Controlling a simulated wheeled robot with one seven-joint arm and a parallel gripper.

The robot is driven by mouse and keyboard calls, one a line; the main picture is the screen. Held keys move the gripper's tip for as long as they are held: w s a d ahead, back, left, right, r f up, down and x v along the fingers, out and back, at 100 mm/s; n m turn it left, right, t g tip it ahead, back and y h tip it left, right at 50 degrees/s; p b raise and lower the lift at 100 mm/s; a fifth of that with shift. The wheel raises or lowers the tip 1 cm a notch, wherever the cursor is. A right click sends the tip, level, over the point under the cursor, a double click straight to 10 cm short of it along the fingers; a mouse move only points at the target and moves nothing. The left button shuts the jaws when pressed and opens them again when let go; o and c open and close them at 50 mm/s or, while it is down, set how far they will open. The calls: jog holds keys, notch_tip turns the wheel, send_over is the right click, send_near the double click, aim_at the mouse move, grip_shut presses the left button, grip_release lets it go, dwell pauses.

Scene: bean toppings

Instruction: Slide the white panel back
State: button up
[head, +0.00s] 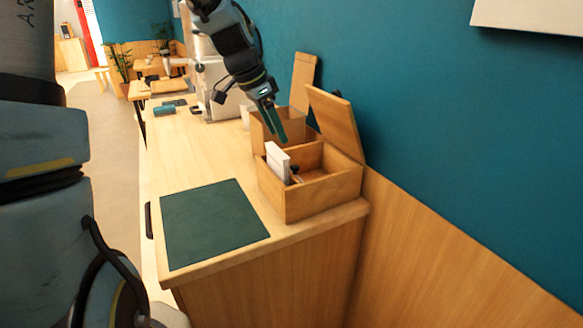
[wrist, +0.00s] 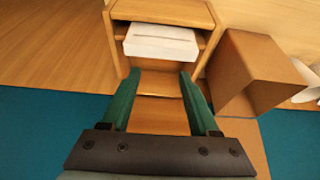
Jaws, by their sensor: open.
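The white panel (head: 278,162) stands upright inside the front wooden box (head: 318,197) on the counter, near the box's left side in the head view. In the wrist view the white panel (wrist: 160,43) lies beyond my fingertips, within the wooden box (wrist: 165,11). My gripper (head: 281,137) is above the box, pointing down, near the panel. In the wrist view my gripper (wrist: 160,74) has its two green fingers spread apart with nothing held between them. The fingers appear apart from the panel.
The front box's lid (head: 336,120) stands open toward the blue wall (head: 430,120). A second wooden box (head: 262,133) with a raised lid (head: 302,80) is just behind. A dark green mat (head: 212,222) lies in front on the counter. A small dark object (head: 295,174) sits inside the front box.

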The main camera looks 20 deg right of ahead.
aim_at(295, 166)
jog(key=shift+d+f, duration=0.25)
jog(key=shift+d, duration=0.05)
jog(key=p+x, duration=0.2)
jog(key=x, duration=0.8)
jog(key=shift+p, duration=0.35)
grip_shut()
dwell(0.7)
